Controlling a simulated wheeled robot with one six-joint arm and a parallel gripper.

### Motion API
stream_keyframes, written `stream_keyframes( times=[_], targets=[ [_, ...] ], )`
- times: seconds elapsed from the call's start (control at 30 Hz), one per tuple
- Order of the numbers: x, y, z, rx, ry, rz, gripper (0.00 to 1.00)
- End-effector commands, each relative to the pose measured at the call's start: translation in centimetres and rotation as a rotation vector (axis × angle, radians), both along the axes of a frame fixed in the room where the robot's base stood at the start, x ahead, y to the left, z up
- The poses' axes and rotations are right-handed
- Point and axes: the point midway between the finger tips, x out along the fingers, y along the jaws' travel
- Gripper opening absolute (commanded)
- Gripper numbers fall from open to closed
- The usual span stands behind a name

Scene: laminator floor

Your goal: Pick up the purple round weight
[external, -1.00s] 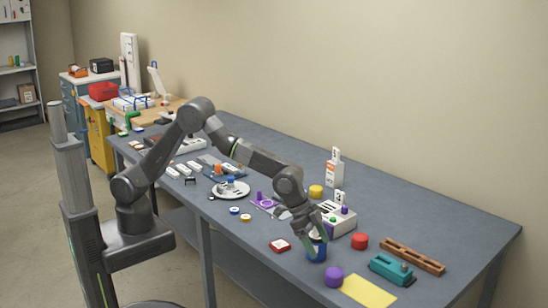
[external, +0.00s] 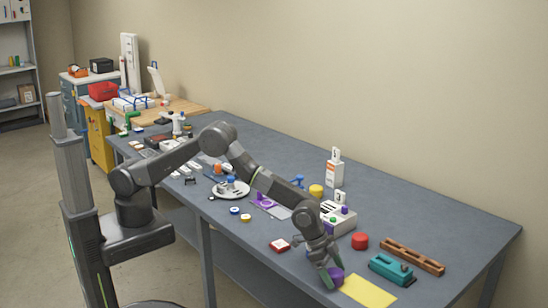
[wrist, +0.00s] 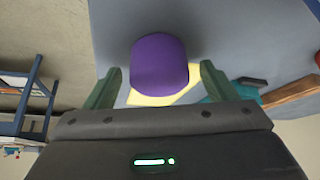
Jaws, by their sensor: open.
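The purple round weight (external: 337,275) stands on the grey-blue table near its front edge, beside the yellow sheet. In the wrist view the purple weight (wrist: 159,62) sits ahead of and between the two green fingers. My gripper (external: 332,278) is low over the table at the weight, with its fingers apart. In the wrist view my gripper (wrist: 158,85) is open and nothing is clamped in it. I cannot tell whether a finger touches the weight.
The yellow sheet (external: 368,291) lies right of the weight. A teal device (external: 391,269), a brown rail (external: 412,256) and a red round weight (external: 360,241) stand farther right and back. A white-grey box (external: 341,222) stands behind my gripper.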

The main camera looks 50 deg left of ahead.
Motion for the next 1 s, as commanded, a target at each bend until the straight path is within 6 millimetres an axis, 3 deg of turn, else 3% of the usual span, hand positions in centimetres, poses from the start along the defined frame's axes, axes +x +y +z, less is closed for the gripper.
stream_keyframes(
  times=[0.37,0.67,1.0],
  targets=[
    [0.14,-0.42,-0.79,-0.001,0.0,0.0,0.79],
    [0.13,-0.4,-0.78,0.0,0.0,0.0,0.22],
    [0.18,-0.49,0.1,-0.004,-0.002,0.0,0.19]
  ],
)
